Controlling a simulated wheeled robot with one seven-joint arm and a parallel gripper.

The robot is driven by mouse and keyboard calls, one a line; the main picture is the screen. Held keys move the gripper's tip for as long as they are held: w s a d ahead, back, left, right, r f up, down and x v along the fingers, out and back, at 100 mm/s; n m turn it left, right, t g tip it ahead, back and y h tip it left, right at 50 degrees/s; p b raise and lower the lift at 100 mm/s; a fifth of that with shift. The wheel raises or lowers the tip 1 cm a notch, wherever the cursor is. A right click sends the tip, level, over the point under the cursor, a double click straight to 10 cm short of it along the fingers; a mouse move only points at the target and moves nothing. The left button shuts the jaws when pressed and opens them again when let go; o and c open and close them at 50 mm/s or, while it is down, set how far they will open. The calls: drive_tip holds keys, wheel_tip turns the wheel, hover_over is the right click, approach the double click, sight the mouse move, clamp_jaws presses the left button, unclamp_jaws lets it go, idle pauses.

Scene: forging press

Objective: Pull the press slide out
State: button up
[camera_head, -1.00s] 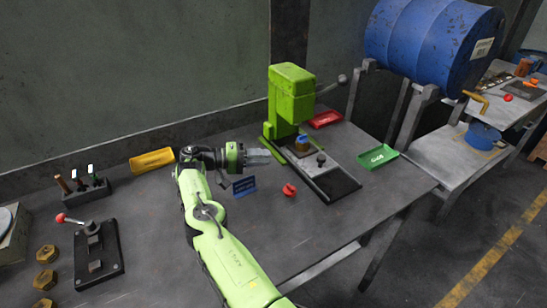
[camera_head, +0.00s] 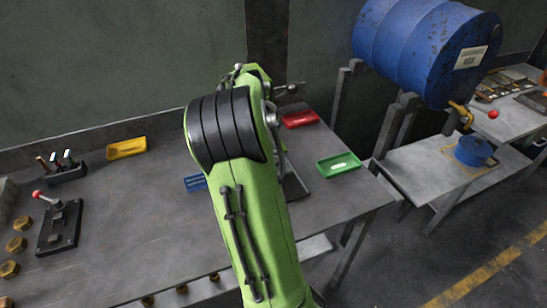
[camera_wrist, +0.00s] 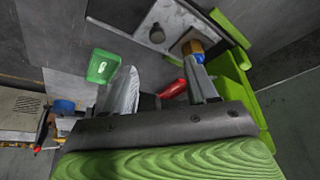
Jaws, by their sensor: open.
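The press slide (camera_wrist: 178,18) shows in the wrist view as a light grey plate with a dark round knob (camera_wrist: 157,34) standing on it. A brass piece with a blue top (camera_wrist: 194,50) sits by the plate's right end, next to the green press (camera_wrist: 232,78). My gripper (camera_wrist: 160,74) is open and empty, its two fingers apart below the knob in the picture. No contact with the knob shows. In the head view my arm hides my gripper, the knob and most of the press; only a dark edge of the slide's base (camera_head: 295,186) shows.
A green tray (camera_head: 339,165) and a red tray (camera_head: 300,119) lie close around the press. A yellow tray (camera_head: 127,148), a lever block (camera_head: 59,228) and several brass nuts lie to the left. A blue barrel (camera_head: 425,45) rests on a stand at right.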

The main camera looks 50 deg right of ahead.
drive_tip(key=b+x, duration=0.1)
drive_tip(key=x, duration=1.2)
drive_tip(key=shift+s+d+f+b, duration=0.1)
drive_tip(key=shift+s+d+b, duration=0.1)
drive_tip(key=shift+b, duration=0.2)
clamp_jaws()
